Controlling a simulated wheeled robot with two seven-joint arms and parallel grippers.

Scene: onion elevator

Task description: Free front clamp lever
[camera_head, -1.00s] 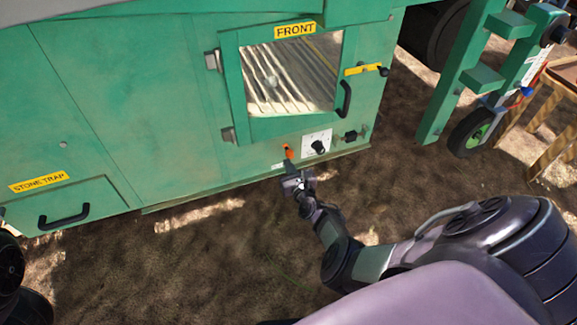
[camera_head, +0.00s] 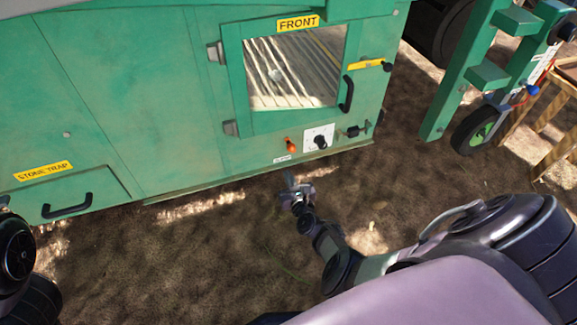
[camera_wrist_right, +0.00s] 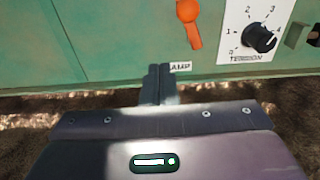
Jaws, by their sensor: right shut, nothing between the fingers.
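The orange clamp lever (camera_head: 291,146) is on the lower green panel, below the FRONT window. In the right wrist view the lever (camera_wrist_right: 189,22) shows a round orange top and a narrower handle slanting down and slightly right. A white label (camera_wrist_right: 180,67) ending in "AMP" lies below it, partly hidden by my fingers. My right gripper (camera_head: 289,180) is shut and empty, below and in front of the panel, apart from the lever. Its fingertips (camera_wrist_right: 158,70) are together, low and left of the lever in the wrist view. My left gripper is out of view.
The tension dial (camera_wrist_right: 260,40) is just right of the lever, with a black latch (camera_head: 354,131) beyond it. The window (camera_head: 297,70) has a black handle (camera_head: 347,94). A green frame with a wheel (camera_head: 478,130) stands right. Bare ground (camera_head: 200,245) lies in front.

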